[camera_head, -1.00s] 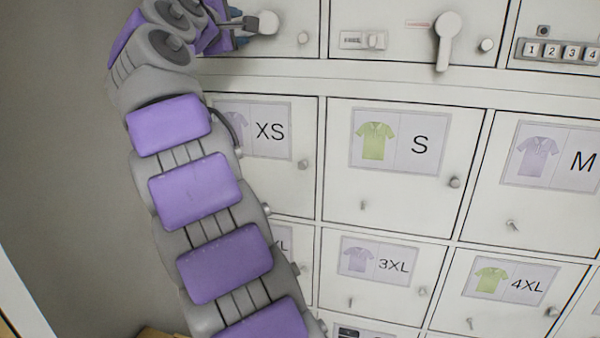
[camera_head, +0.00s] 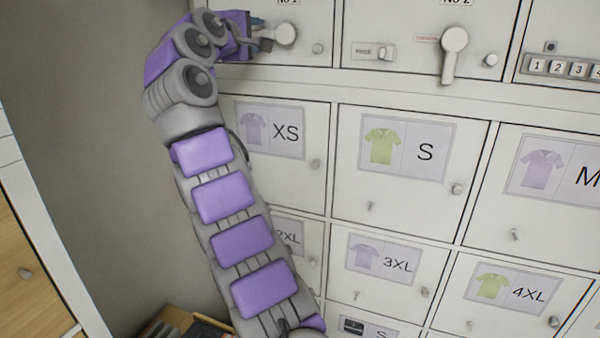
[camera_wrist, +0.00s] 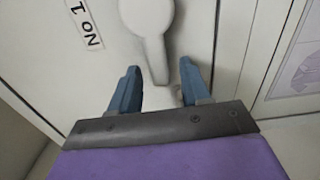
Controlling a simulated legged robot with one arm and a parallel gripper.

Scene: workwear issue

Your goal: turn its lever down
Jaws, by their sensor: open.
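The lever on the No 1 door is pale grey, with a round hub (camera_head: 285,33) and a handle pointing left towards my gripper (camera_head: 258,32). In the wrist view the lever's handle (camera_wrist: 155,52) runs down from the hub at the top. Its end lies in the picture between the two blue fingers of my gripper (camera_wrist: 160,67). The fingers are apart and I see no grip on the handle. How deep the fingertips reach around it I cannot tell. In the head view my gripper partly hides the handle.
A keypad (camera_head: 565,67) is at the right. Lockers with shirt signs, such as the S door (camera_head: 410,195), fill the rows below. A grey wall (camera_head: 90,130) stands at the left.

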